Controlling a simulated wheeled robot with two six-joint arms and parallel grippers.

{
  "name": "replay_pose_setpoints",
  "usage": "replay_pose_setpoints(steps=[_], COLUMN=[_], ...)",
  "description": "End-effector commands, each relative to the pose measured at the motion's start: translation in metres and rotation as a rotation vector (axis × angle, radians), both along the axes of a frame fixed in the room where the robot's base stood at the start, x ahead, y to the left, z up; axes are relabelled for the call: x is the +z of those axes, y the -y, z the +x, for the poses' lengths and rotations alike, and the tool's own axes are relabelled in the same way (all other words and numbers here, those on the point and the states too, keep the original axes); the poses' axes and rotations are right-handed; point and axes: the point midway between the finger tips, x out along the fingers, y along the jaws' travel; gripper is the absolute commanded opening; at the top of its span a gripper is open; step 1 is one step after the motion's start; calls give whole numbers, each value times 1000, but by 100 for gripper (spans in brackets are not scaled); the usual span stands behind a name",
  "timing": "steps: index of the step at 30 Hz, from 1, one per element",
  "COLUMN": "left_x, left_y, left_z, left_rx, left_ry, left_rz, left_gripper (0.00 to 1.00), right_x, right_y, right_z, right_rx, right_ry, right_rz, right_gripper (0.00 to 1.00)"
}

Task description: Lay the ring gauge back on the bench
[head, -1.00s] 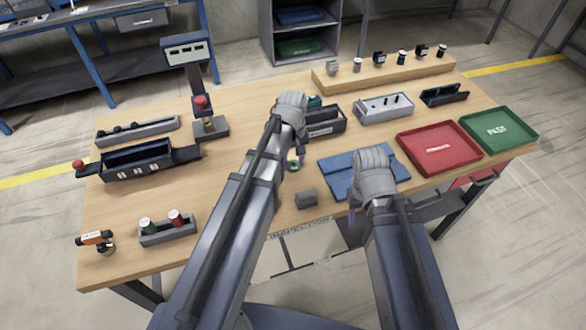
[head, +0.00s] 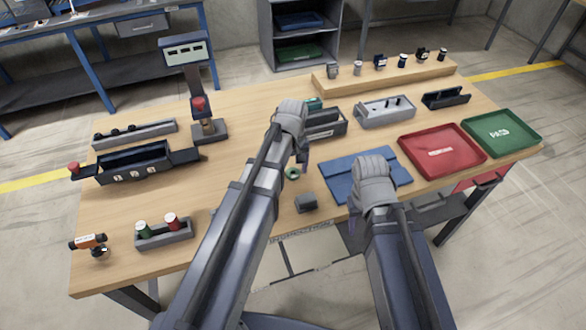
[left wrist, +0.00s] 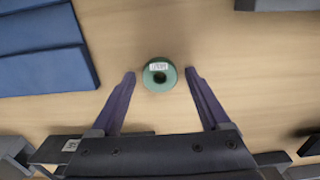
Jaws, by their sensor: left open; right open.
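The ring gauge, a small green ring with a white label, lies on the bench and shows in the left wrist view (left wrist: 160,74) and in the head view (head: 292,173). My left gripper (left wrist: 159,74) is open, with its two fingers apart on either side of the ring and visible gaps between. In the head view my left gripper (head: 302,158) hangs over the bench just beyond the ring. The bench (head: 245,125) has a light wooden top.
A dark grey bin (head: 325,125) stands behind my left gripper. A red tray (head: 440,150) and a green tray (head: 502,132) stand at right. The bench left of my left arm has bare room.

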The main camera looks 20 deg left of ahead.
Motion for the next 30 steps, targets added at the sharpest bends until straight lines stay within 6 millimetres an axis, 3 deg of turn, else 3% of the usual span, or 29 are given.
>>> replay_pose_setpoints(steps=[8, 13, 30], left_x=[5, 19, 104], left_y=[0, 0, 0], left_z=[0, 0, 0], left_rx=[0, 0, 0], left_ry=[0, 0, 0], left_rz=[0, 0, 0], left_gripper=[80, 80, 80], right_x=[5, 19, 104], right_y=[0, 0, 0], right_z=[0, 0, 0], right_rx=[0, 0, 1], right_ry=[0, 0, 0], right_rz=[0, 0, 0], right_gripper=[50, 50, 50])
